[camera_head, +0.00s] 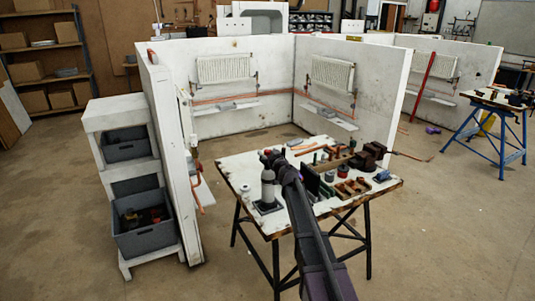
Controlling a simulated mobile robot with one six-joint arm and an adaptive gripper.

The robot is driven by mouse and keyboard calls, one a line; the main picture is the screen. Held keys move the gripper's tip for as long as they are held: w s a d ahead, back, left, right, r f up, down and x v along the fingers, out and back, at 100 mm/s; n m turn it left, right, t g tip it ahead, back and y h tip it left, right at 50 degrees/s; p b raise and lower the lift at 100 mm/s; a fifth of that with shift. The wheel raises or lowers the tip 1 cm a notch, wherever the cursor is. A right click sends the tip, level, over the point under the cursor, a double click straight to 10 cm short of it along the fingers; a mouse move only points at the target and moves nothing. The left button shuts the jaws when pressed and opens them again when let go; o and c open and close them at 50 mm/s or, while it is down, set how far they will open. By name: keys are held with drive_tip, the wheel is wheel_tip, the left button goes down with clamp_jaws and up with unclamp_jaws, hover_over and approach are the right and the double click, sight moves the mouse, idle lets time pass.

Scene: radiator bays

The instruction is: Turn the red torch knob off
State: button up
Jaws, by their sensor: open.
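My arm reaches from the bottom of the view over a white workbench (238,170). My gripper (268,157) is at its far end, above the back left part of the bench; it is open, and its fingers are small and dark here. A grey bottle-shaped item (267,187) stands upright on a dark base on the bench, just left of my arm and nearer than the gripper. It may be part of the torch, but I cannot tell. I cannot make out a red torch knob; it is too small or hidden by my arm.
Bench tools and a dark vice (370,157) crowd the bench's right side. White partitions with radiators (333,74) stand behind it. A shelf unit with grey bins (145,230) stands left. A blue trestle table (497,125) is far right. The floor at front is clear.

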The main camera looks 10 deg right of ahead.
drive_tip(key=shift+c, duration=0.2)
clamp_jaws()
